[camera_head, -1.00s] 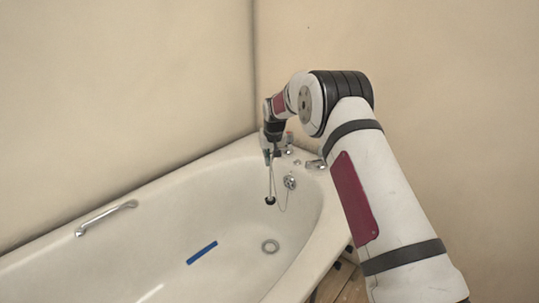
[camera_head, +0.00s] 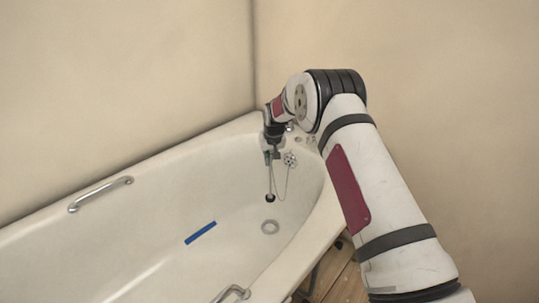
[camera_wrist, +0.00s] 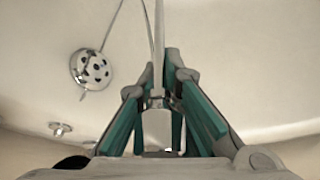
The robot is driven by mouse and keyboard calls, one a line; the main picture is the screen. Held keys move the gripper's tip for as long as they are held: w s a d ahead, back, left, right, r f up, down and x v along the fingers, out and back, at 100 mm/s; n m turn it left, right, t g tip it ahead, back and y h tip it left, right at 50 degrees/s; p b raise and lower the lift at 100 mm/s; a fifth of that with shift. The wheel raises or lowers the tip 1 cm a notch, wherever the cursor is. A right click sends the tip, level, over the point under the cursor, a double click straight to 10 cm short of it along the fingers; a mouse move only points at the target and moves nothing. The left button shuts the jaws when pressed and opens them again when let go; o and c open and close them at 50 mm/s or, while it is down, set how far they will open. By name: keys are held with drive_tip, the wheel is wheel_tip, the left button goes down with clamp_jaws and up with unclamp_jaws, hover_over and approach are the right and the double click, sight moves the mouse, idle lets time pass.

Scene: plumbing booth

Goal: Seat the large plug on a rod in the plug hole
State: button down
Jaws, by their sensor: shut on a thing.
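My gripper (camera_head: 271,157) is shut on the upper part of a thin, pale rod (camera_head: 270,179) and points down inside the white bath. The dark round plug (camera_head: 270,198) hangs at the rod's lower end, in the air. The plug hole (camera_head: 270,227) is a metal ring in the bath floor, below the plug in the head view; the exact gap cannot be told. In the wrist view, the green-lined fingers (camera_wrist: 165,95) close around the rod (camera_wrist: 159,40), which runs up out of the picture, so the plug is not seen there.
A thin chain (camera_head: 285,185) hangs from the round perforated overflow (camera_head: 290,160). A blue strip (camera_head: 200,233) lies on the bath floor. Metal grab handles sit on the far rim (camera_head: 100,194) and near rim (camera_head: 231,293). Walls stand close behind the bath (camera_head: 160,160).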

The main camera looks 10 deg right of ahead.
drive_tip(key=b, duration=0.5)
hover_over(269, 195)
drive_tip(key=shift+d+f, duration=0.1)
drive_tip(key=shift+f, duration=5.8)
drive_tip(key=shift+s+f+p, duration=0.35)
drive_tip(key=shift+f+p, duration=0.25)
drive_tip(key=shift+f, duration=0.3)
drive_tip(key=shift+w+f+p, duration=0.1)
drive_tip(key=shift+f+p, duration=0.05)
drive_tip(key=shift+p, duration=0.15)
drive_tip(key=shift+w, duration=0.2)
drive_tip(key=shift+f, duration=0.2)
drive_tip(key=shift+f+b, duration=0.85)
drive_tip(key=shift+f, duration=0.9)
